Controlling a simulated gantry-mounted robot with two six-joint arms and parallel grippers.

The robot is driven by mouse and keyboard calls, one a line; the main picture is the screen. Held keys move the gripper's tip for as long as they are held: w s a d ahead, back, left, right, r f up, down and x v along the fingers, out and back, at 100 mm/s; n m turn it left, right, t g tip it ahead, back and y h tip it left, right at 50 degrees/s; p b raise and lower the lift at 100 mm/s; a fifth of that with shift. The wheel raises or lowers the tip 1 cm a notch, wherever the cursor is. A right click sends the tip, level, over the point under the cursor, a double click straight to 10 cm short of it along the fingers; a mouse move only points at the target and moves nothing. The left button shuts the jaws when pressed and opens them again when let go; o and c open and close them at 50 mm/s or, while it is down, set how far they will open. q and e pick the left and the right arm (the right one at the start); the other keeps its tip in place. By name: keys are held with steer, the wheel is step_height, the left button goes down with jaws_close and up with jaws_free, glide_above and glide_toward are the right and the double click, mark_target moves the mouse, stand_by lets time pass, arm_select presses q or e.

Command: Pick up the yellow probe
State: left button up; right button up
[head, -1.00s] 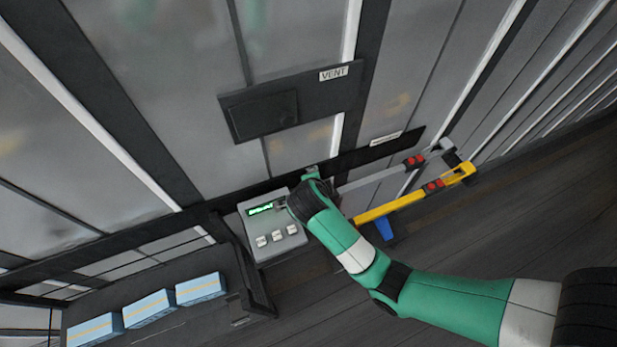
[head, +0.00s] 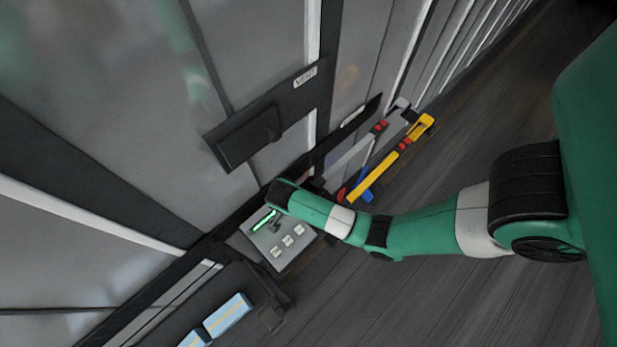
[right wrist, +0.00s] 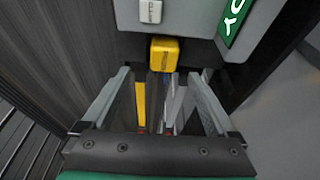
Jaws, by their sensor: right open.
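A yellow block (right wrist: 163,54), perhaps the yellow probe, shows in the right wrist view just below the grey panel's edge. My right gripper (right wrist: 160,78) is open, and the block lies between and just beyond its fingertips, with no visible contact. In the head view my right arm hides the block and most of the gripper beside the control panel. A long yellow bar (head: 390,160) with red bands lies right of the arm; a yellow bar (right wrist: 141,103) also shows between the fingers in the wrist view. I cannot tell whether block and bar are joined. My left gripper is not in view.
The grey control panel (head: 285,255) has a green display and several white buttons. A grey bar (head: 350,158) runs beside the yellow bar, near a blue piece (head: 366,184). Blue boxes (head: 228,314) sit at the bottom. A dark vent plate (head: 248,138) is above.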

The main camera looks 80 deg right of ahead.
steer(key=shift+w+b+x, duration=0.1)
steer(key=shift+b+x, duration=0.15)
steer(key=shift+x, duration=1.35)
steer(key=shift+w+b+x, duration=0.15)
steer(key=shift+b+x, duration=0.1)
steer(key=shift+x, duration=1.35)
steer(key=shift+d, duration=0.15)
jaws_close()
